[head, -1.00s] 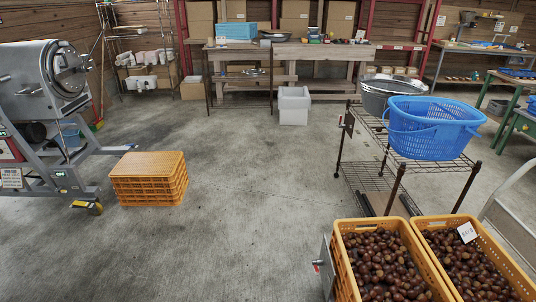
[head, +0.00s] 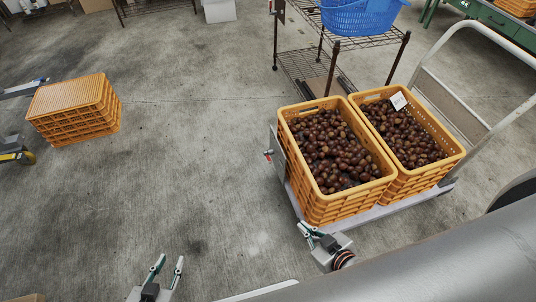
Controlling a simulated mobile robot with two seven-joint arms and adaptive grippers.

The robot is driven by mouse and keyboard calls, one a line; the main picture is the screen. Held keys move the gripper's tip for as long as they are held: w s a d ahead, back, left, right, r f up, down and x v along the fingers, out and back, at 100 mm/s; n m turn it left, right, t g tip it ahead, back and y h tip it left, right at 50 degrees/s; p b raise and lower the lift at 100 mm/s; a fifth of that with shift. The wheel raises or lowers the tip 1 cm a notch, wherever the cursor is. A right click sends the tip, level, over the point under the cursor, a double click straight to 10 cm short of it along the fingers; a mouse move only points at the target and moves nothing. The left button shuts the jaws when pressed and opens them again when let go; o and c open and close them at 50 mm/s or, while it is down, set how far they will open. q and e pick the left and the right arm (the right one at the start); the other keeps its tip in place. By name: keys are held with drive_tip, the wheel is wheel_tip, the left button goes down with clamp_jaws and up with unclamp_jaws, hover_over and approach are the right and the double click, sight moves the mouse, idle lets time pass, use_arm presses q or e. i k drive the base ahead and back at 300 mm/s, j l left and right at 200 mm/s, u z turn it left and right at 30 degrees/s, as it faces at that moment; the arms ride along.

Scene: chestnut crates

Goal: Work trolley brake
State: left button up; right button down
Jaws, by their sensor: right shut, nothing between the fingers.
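The trolley (head: 385,212) is a pale flat platform with a tall grey tube handle (head: 437,45) at its right end. A small upright grey plate with a red-tipped lever (head: 268,154) stands at its left end, beside the crate; I cannot tell the lever's setting. My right gripper (head: 304,229) is shut and empty, close to the trolley's near left corner, below the lever in the picture; I cannot tell whether it touches the platform. My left gripper (head: 169,263) is open and empty above bare floor at the bottom, well left of the trolley.
Two orange crates (head: 322,211) (head: 418,180) of chestnuts stand on the trolley, one with a white card (head: 398,100). A wire rack (head: 345,43) with a blue basket (head: 360,16) stands behind. Stacked orange crates (head: 75,115) sit at left. The floor between is clear.

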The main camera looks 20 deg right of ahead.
sight(269, 159)
drive_tip(key=i+j+z, duration=0.25)
drive_tip(key=i, duration=0.15)
drive_tip(key=i+j+z, duration=0.2)
drive_tip(key=i, duration=0.2)
